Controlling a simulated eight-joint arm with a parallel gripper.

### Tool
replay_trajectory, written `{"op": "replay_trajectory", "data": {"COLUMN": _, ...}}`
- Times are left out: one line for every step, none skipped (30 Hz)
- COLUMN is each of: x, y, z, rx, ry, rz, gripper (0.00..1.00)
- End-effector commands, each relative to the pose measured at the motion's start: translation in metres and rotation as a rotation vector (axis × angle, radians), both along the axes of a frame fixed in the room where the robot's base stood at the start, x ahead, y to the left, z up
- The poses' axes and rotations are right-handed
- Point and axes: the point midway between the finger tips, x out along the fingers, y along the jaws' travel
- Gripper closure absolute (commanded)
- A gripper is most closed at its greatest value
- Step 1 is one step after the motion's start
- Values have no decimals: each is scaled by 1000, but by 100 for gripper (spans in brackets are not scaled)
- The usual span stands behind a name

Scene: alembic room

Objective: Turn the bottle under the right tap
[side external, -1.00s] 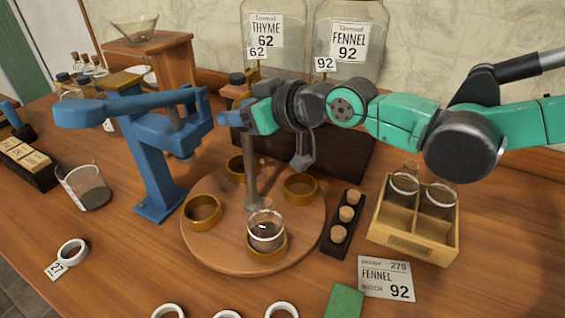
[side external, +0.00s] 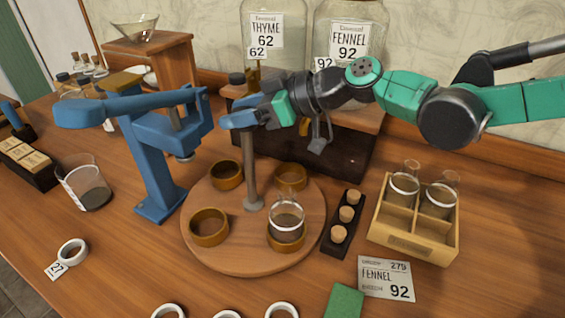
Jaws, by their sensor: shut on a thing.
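The turntable has a grey centre post (side external: 251,180) topped by a blue handle (side external: 238,120). My gripper (side external: 262,114) is shut on this handle; its fingertips are partly hidden. Behind stand two big jars, THYME 62 (side external: 266,45) on the left and FENNEL 92 (side external: 348,45) on the right. My arm hides most of the area below the right jar, so its tap is not clear.
Three empty ring holders, one at the left (side external: 209,228), sit on the turntable. A blue press (side external: 150,150) stands close at left. A cork rack (side external: 342,225) and a wooden crate with bottles (side external: 415,245) stand close at right. A FENNEL 92 card (side external: 387,279) lies in front.

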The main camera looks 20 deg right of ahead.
Motion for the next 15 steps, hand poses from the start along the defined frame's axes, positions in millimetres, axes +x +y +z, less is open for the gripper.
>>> {"op": "replay_trajectory", "data": {"x": 1, "y": -1, "z": 0, "rx": -3, "ry": -3, "rz": -2, "gripper": 100}}
{"op": "replay_trajectory", "data": {"x": 1, "y": -1, "z": 0, "rx": -3, "ry": -3, "rz": -2, "gripper": 100}}
{"op": "replay_trajectory", "data": {"x": 1, "y": -1, "z": 0, "rx": -3, "ry": -3, "rz": -3, "gripper": 100}}
{"op": "replay_trajectory", "data": {"x": 1, "y": -1, "z": 0, "rx": -3, "ry": -3, "rz": -3, "gripper": 100}}
{"op": "replay_trajectory", "data": {"x": 0, "y": -1, "z": 0, "rx": -3, "ry": -3, "rz": -3, "gripper": 100}}
{"op": "replay_trajectory", "data": {"x": 1, "y": -1, "z": 0, "rx": -3, "ry": -3, "rz": -3, "gripper": 100}}
{"op": "replay_trajectory", "data": {"x": 1, "y": -1, "z": 0, "rx": -4, "ry": -4, "rz": -3, "gripper": 48}}
{"op": "replay_trajectory", "data": {"x": 1, "y": -1, "z": 0, "rx": -4, "ry": -4, "rz": -3, "gripper": 40}}
{"op": "replay_trajectory", "data": {"x": 0, "y": -1, "z": 0, "rx": -3, "ry": -3, "rz": -3, "gripper": 28}}
{"op": "replay_trajectory", "data": {"x": 0, "y": -1, "z": 0, "rx": -3, "ry": -4, "rz": -3, "gripper": 22}}
{"op": "replay_trajectory", "data": {"x": 0, "y": -1, "z": 0, "rx": -3, "ry": -4, "rz": -3, "gripper": 22}}
{"op": "replay_trajectory", "data": {"x": 0, "y": -1, "z": 0, "rx": -2, "ry": -3, "rz": -3, "gripper": 22}}
{"op": "replay_trajectory", "data": {"x": 0, "y": -1, "z": 0, "rx": -2, "ry": -3, "rz": -3, "gripper": 22}}
{"op": "replay_trajectory", "data": {"x": 0, "y": 0, "z": 0, "rx": -2, "ry": -3, "rz": -3, "gripper": 22}}
{"op": "replay_trajectory", "data": {"x": 0, "y": 0, "z": 0, "rx": -2, "ry": -3, "rz": -3, "gripper": 22}}
